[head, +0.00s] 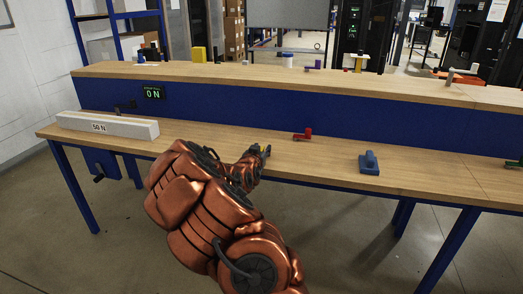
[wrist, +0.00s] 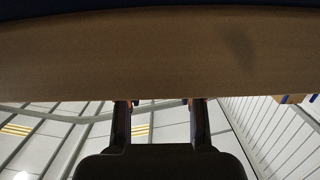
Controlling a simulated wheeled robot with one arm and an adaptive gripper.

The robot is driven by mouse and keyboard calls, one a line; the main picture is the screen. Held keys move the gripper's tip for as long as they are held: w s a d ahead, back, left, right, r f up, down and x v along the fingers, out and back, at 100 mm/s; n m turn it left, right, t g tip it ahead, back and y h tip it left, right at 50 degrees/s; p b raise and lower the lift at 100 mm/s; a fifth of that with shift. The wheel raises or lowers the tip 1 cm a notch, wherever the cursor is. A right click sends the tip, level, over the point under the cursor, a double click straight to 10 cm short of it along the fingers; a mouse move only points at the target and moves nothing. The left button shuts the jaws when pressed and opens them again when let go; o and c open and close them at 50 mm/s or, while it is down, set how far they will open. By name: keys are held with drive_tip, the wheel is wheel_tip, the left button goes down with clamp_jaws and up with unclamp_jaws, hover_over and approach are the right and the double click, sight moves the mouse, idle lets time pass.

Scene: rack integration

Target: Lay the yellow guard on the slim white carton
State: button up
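My gripper (head: 264,151) is low over the front worktop, near the middle of the head view, partly hidden by my arm. In the wrist view its two dark fingers (wrist: 160,104) stand apart, with nothing seen held between them. A yellow block (head: 198,55) stands on the raised back shelf at the left, far from my gripper; I cannot tell if it is the guard. A long white box (head: 107,124) marked "50 N" lies on the worktop's left end; I cannot tell if it is the slim white carton.
A red piece (head: 302,134) and a blue block (head: 369,163) sit on the front worktop (head: 430,173), right of my gripper. A small display (head: 153,93) reads "0 N" on the blue panel. Several small items stand along the back shelf (head: 330,82). The worktop's right part is largely clear.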

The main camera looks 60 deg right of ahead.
drive_tip(key=shift+r, duration=0.2)
drive_tip(key=v, duration=1.2)
drive_tip(key=shift+f, duration=0.1)
